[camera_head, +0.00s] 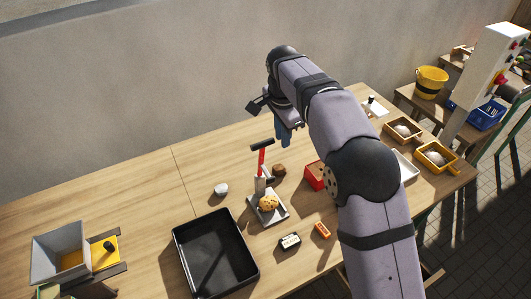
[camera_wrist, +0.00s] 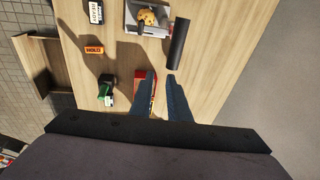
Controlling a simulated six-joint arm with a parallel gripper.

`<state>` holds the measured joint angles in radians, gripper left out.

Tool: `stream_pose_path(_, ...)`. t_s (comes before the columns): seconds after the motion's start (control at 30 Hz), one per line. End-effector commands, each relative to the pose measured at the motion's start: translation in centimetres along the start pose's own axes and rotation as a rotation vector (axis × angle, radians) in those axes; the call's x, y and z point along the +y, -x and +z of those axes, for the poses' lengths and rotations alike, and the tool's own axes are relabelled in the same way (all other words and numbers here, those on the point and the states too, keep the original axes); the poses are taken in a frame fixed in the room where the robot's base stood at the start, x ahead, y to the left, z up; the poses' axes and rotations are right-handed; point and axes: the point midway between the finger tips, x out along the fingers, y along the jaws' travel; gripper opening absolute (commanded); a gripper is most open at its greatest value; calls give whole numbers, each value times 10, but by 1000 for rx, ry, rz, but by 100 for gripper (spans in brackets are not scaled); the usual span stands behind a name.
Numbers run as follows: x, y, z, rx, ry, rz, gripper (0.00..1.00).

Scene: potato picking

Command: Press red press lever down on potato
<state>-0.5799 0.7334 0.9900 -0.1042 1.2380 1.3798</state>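The press stands on the table, with a pale base plate (camera_head: 282,213) and a red lever (camera_head: 261,161) raised upright. The lever ends in a black crossbar handle (camera_head: 262,145). A yellow-brown potato (camera_head: 268,203) sits on the base plate. My gripper (camera_head: 283,143) hangs above and to the right of the handle in the head view, apart from it. In the wrist view my gripper (camera_wrist: 161,75) shows two blue-grey fingers with a gap and nothing between them. The black handle (camera_wrist: 179,44) lies just beyond the fingertips, and the potato (camera_wrist: 146,17) is past it.
A red box (camera_head: 315,176) stands right of the press, with a dark brown lump (camera_head: 279,170) nearby. An empty black tray (camera_head: 183,247) lies left front. Small labelled blocks, one orange (camera_head: 322,230), lie in front. The table's left back is clear.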

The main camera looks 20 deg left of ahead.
Motion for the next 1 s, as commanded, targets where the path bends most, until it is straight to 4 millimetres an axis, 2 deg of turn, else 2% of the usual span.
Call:
stream_pose_path(0.03,-8,-9,50,-140,-17,-14,28)
stream_pose_path(0.5,-7,-61,54,-136,-21,-13,28)
stream_pose_path(0.67,-8,-69,54,-134,-21,-16,28)
stream_pose_path(0.93,-8,-70,54,-133,-22,-17,28)
stream_pose_path(0.97,-8,-70,54,-133,-22,-18,23)
stream_pose_path(1.0,-8,-70,54,-133,-22,-18,14)
